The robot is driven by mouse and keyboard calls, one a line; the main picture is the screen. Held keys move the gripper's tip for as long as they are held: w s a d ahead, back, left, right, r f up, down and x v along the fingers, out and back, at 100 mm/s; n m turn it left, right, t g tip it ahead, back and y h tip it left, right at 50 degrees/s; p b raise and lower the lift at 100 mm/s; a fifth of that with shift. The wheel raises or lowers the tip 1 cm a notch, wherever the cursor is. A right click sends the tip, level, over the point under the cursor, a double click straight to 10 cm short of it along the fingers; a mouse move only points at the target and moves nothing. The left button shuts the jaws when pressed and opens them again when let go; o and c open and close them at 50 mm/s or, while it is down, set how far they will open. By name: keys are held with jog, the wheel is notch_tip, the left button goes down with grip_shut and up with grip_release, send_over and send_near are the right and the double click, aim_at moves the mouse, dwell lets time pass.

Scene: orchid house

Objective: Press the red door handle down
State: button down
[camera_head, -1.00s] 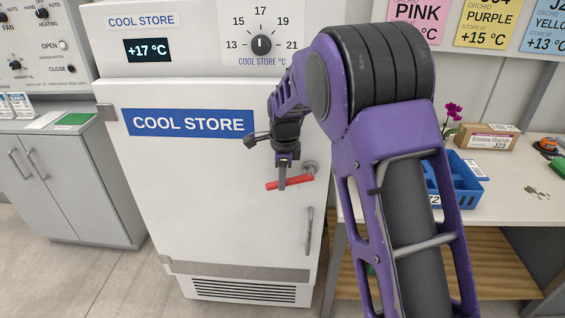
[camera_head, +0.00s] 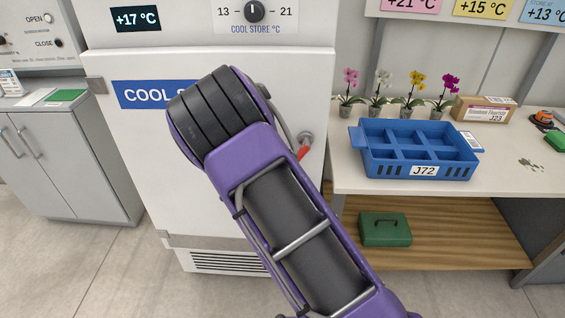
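The red door handle (camera_head: 303,152) shows only as a short red end beside its round grey mount, at the right side of the white cool store door (camera_head: 140,170). My purple arm stands in front of the door and hides the rest of the handle. My gripper is hidden behind my arm, so I cannot see whether it touches the handle or how its fingers stand. The visible red end slopes down to the left from the mount.
A blue compartment crate (camera_head: 420,168) stands on the bench to the right, with several potted orchids behind it and a cardboard box (camera_head: 483,108) beside them. A green case (camera_head: 385,229) lies on the wooden shelf below. Floor at the left is clear.

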jog(key=shift+d, duration=0.15)
dwell(0.3)
jog(key=c, duration=0.7)
grip_release()
jog(key=p+v, duration=0.1)
jog(key=v, duration=1.6)
jog(key=shift+a, duration=0.25)
